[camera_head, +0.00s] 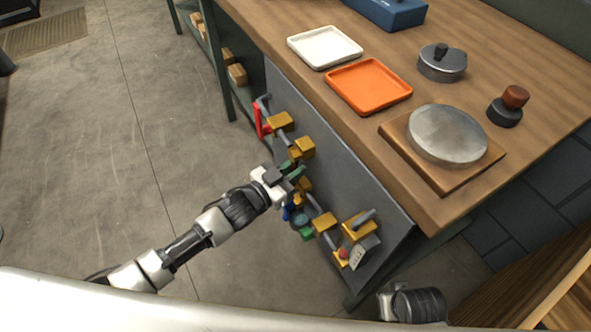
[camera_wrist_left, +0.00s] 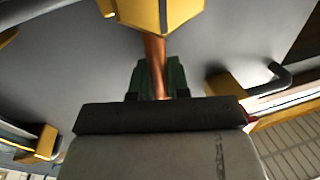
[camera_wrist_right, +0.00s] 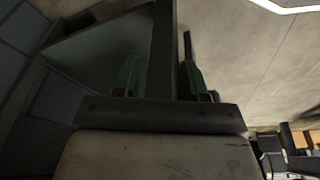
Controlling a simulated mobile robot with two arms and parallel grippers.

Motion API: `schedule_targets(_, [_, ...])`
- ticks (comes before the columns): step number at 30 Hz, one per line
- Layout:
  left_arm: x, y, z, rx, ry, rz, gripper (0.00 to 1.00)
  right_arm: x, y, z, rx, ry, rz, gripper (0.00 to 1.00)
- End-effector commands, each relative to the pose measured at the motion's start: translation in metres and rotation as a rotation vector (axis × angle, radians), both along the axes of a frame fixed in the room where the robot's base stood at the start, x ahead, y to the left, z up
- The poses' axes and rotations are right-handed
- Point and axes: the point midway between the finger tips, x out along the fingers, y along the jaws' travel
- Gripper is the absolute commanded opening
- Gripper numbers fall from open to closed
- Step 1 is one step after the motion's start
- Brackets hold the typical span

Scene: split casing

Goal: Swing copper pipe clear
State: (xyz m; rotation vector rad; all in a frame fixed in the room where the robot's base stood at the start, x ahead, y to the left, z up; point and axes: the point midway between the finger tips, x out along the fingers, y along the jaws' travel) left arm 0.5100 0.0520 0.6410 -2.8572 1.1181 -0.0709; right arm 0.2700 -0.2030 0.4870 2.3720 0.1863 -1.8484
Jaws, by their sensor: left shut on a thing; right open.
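The copper pipe (camera_wrist_left: 155,65) shows in the left wrist view, running down from a yellow block (camera_wrist_left: 160,12) to between my green fingers. My left gripper (camera_wrist_left: 160,80) is shut on this pipe. In the head view my left gripper (camera_head: 294,172) is at the middle of the grey upright panel (camera_head: 360,185) on the bench side; there I cannot make out the copper pipe. My right gripper (camera_wrist_right: 160,72) is open, with its green fingers apart. A dark post (camera_wrist_right: 163,50) shows between them; I cannot tell how near it is. In the head view its fingers are hidden.
The panel carries several yellow blocks (camera_head: 303,148), grey pipes, a red handle (camera_head: 259,118) and a gauge-like part (camera_head: 358,254). On the wooden bench (camera_head: 490,45) are an orange tray (camera_head: 368,85), a white tray (camera_head: 325,46) and a round metal plate (camera_head: 447,134). The floor at left is clear.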

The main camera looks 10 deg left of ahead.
Motion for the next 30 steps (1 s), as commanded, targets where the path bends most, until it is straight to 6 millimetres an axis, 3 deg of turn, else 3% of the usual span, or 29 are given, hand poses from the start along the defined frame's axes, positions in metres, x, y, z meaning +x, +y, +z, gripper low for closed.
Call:
schedule_targets(18, [0.027,0.019,0.011,0.305,-0.42,0.0,0.0,0.0,-0.001,0.03,0.002,-0.018,-0.006,0.43])
schedule_targets(30, [0.037,0.027,0.022,0.442,-0.606,-0.001,0.0,-0.001,-0.002,0.048,-0.001,-0.032,-0.003,0.43])
